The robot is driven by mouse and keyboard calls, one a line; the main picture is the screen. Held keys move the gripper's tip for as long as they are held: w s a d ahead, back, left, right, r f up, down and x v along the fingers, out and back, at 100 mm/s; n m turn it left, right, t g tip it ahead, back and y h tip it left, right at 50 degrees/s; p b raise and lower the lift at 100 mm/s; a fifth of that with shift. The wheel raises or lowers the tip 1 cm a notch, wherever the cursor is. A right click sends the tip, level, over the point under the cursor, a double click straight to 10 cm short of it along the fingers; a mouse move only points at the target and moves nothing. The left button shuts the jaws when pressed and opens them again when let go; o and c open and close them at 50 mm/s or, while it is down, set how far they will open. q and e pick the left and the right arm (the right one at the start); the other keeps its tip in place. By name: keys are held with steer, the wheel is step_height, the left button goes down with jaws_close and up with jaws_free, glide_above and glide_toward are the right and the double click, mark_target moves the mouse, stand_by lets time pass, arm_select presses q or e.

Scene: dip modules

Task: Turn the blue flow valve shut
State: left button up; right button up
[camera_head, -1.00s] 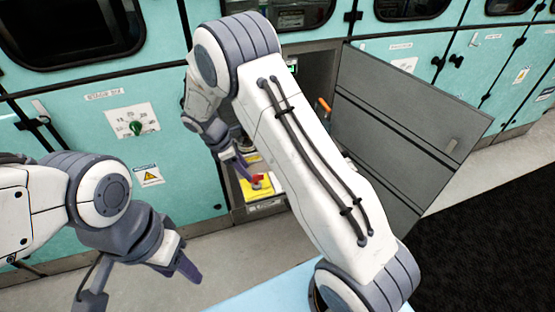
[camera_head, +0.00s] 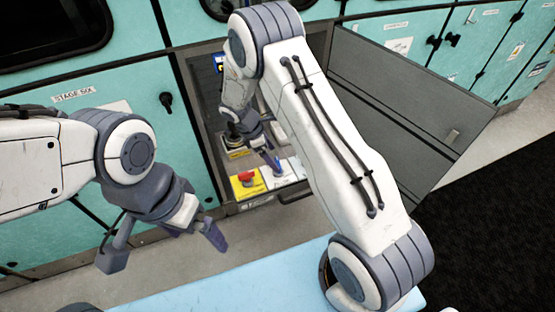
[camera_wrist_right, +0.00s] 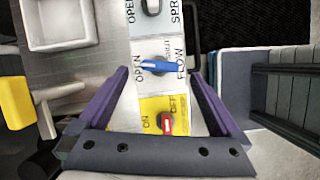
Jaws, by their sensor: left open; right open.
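The blue flow valve (camera_wrist_right: 158,66) is a lever on a white plate marked FLOW and OPEN, in the middle of the right wrist view. It lies nearly crosswise, tilted slightly. My right gripper (camera_wrist_right: 162,78) is open, one finger on each side of the plate with the lever between the fingertips. I cannot tell whether they touch it. In the head view my right gripper (camera_head: 268,152) reaches into the open cabinet, and I cannot clearly separate the valve from its fingers. My left gripper (camera_head: 163,250) is open and empty outside the cabinet.
A red switch (camera_wrist_right: 166,123) on a yellow plate marked ON and OFF sits just below the valve. A grey-white knob (camera_wrist_right: 152,6) sits above it. The open cabinet door (camera_head: 400,125) stands to the right. A light blue surface (camera_head: 215,293) lies in front.

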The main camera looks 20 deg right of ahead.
mark_target(277, 163)
steer(key=shift+x, duration=2.05)
steer(key=c, duration=1.4)
